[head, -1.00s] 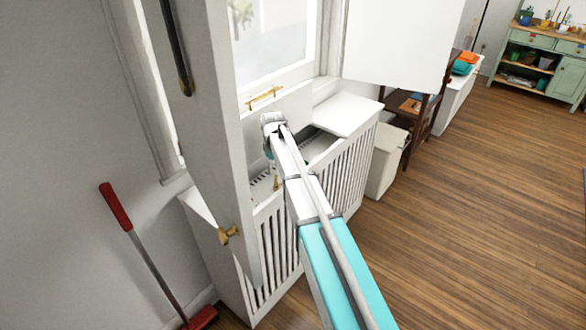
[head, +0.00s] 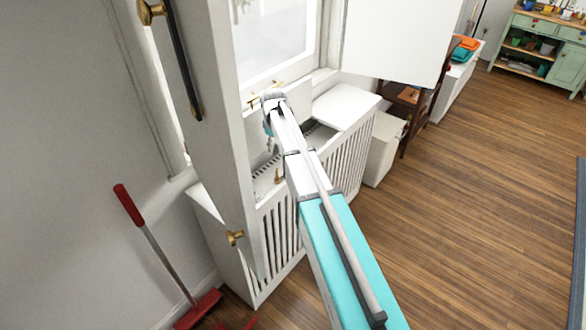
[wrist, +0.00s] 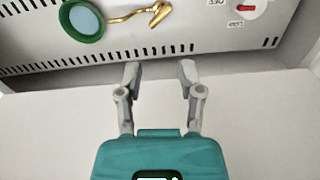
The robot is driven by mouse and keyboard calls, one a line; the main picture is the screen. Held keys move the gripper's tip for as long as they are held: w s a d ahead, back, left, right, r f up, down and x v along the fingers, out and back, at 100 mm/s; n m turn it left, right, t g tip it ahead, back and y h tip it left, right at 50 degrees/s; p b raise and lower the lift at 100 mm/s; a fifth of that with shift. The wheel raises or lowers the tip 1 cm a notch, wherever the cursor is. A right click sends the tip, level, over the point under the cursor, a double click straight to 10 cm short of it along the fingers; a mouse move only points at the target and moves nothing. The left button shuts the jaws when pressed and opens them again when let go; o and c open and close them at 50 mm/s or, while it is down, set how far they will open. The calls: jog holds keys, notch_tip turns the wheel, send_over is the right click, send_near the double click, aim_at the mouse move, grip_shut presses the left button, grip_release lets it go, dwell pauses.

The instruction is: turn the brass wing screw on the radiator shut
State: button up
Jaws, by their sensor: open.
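In the wrist view my gripper (wrist: 160,68) is open and empty, its two fingers apart just short of the radiator's slotted edge. A curved brass piece (wrist: 140,15) lies on the pale radiator panel (wrist: 190,22), up and slightly left of the fingers. I cannot tell for sure that it is the wing screw. In the head view a small brass piece (head: 277,176) shows inside the opened radiator cover (head: 270,245), partly beside my arm. My gripper (head: 270,146) hangs small above the cover there, and its fingers are hard to make out.
A green-rimmed round thing (wrist: 82,20) sits left of the brass piece, and a dial with a red mark (wrist: 247,8) is at the right. A tall white shutter (head: 205,120) stands left of my arm. A red-handled broom (head: 155,245) leans at the wall. Wooden floor is clear at right.

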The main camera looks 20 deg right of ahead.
jog(key=s+r+m+p, duration=0.2)
jog(key=s+r+p, duration=0.1)
jog(key=s, duration=0.9)
jog(key=s+r+m+p, duration=0.3)
jog(key=s+r+p, duration=0.1)
jog(key=s, duration=0.8)
jog(key=shift+r, duration=0.45)
jog(key=shift+w+d, duration=0.1)
jog(key=shift+w, duration=0.1)
jog(key=m+b, duration=0.5)
jog(key=b, duration=0.3)
send_over(277, 175)
jog(key=w, duration=0.1)
notch_tip(277, 175, down, 8)
jog(key=shift+w, duration=0.2)
jog(key=shift+n, duration=0.3)
notch_tip(277, 175, down, 14)
jog(key=b, duration=1.3)
jog(key=shift+r, duration=0.2)
grip_shut()
